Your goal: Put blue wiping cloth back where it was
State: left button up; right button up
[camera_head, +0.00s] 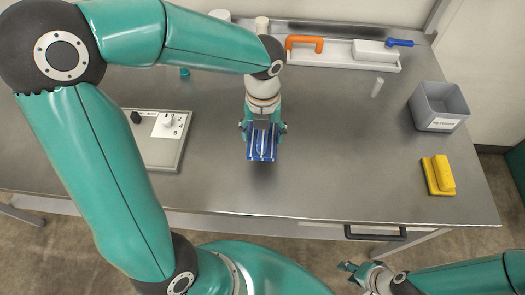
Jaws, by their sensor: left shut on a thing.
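The blue wiping cloth (262,152), with pale stripes, is in the grip of my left gripper (263,130) over the front middle of the steel table (320,175). The gripper points down and is shut on the cloth, hiding part of it. I cannot tell whether the cloth touches the table top. My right gripper (352,271) is low at the bottom of the view, in front of the table edge and away from the cloth. Its fingers are too small to tell whether they are open.
A grey labelled bin (438,122) and a yellow block (438,175) stand at the right. A white tray (340,64) at the back holds orange- and blue-handled things. A control box (160,155) is at left. The middle right is clear.

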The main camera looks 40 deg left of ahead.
pick_arm(q)
notch_tip(320, 180, down, 4)
jog(key=shift+f, duration=0.2)
jog(key=shift+f+b, duration=0.45)
jog(key=shift+f, duration=1.6)
jog(key=o, duration=1.1)
jog(key=shift+f, duration=0.1)
notch_tip(320, 180, up, 11)
jog(key=shift+p, duration=0.7)
jog(key=shift+r, duration=0.65)
